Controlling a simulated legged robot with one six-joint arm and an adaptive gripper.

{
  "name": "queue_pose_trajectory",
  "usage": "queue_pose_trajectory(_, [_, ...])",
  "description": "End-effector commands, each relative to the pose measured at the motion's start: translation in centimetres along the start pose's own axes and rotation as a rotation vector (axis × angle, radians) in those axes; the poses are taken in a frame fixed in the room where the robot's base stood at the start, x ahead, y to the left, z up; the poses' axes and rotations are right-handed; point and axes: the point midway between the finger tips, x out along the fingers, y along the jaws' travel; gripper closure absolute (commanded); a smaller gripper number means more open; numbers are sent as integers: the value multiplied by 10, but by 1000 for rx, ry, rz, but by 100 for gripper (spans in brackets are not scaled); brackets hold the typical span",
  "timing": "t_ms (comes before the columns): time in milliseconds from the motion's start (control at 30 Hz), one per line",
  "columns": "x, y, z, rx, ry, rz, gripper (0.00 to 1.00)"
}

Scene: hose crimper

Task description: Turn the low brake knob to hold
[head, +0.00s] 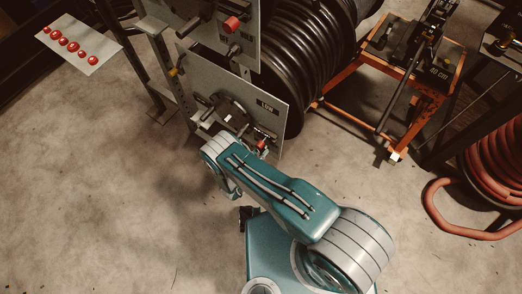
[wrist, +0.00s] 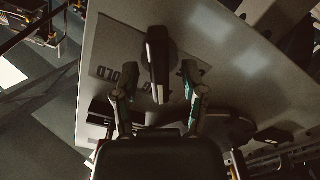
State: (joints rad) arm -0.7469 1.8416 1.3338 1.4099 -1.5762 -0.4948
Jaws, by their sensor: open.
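The low brake panel, a grey plate marked LOW (head: 283,110), stands in the middle of the head view, partly behind my arm. In the wrist view the brake knob (wrist: 157,58) is a dark, elongated handle, lying nearly upright in the picture. My gripper (wrist: 154,82) is open, with one finger on each side of the knob. A gap shows between each finger and the knob, so they look apart. An upside-down label (wrist: 107,74), partly hidden by the left finger, shows letters that look like the end of HOLD.
Above is another panel (head: 240,40) with a red-ended handle (head: 231,24). A black hose reel (head: 300,75) stands behind. An orange-framed cart (head: 428,85) and a red hose coil (head: 495,165) are at right. A plate with red buttons (head: 78,46) is upper left. The left floor is clear.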

Motion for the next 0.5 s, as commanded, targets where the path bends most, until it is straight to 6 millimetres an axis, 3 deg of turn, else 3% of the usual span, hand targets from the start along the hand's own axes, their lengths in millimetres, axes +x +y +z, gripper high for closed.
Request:
queue_pose_trajectory(300, [3, 0, 0, 0, 0, -1, 44])
queue_pose_trajectory(433, [4, 0, 0, 1, -1, -2, 100])
queue_pose_trajectory(500, [4, 0, 0, 1, -1, -2, 100])
